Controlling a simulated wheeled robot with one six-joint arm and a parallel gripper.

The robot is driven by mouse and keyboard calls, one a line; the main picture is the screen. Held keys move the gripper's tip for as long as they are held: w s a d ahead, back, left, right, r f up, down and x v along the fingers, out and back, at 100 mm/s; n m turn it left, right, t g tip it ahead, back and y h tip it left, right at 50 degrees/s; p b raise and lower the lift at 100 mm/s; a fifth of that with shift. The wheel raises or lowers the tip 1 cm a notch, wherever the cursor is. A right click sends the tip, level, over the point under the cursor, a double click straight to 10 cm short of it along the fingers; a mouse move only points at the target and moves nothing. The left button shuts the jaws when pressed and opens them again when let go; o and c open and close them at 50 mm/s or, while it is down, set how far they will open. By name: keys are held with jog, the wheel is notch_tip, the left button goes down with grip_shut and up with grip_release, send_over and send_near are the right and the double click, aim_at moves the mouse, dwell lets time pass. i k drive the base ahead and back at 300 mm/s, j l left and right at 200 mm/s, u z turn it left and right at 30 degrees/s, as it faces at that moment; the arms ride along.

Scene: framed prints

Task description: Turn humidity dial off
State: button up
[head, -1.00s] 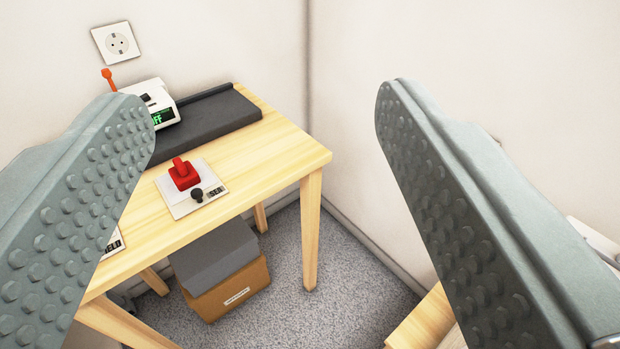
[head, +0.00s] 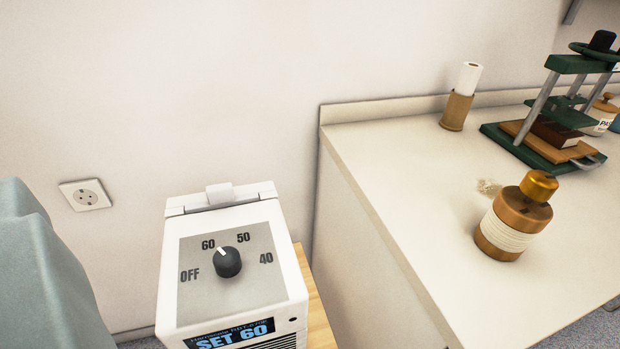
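The black round dial (head: 227,262) sits on the grey panel of a white box (head: 288,255) at the lower middle of the head view. Its white mark points up and left to 60. The labels OFF, 60, 50 and 40 run around it. A blue-lit display (head: 232,336) below reads SET 60. No second finger shows, and I see nothing held.
The box stands by a wooden edge (head: 318,318). A white counter (head: 390,165) at right carries a copper-coloured jar (head: 512,222), a roll in a cork holder (head: 458,100) and a green press (head: 555,125). A wall socket (head: 85,195) is at left. The space above the dial looks clear.

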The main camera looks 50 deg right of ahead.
aim_at(227, 261)
jog(key=k+l+z, duration=0.1)
jog(key=z, duration=0.4)
jog(key=j+z, duration=0.45)
jog(key=j, duration=0.4)
jog(key=k+l+u, duration=0.25)
jog(key=l, duration=0.25)
jog(key=k+l+u, duration=0.2)
jog(key=k+l, duration=0.2)
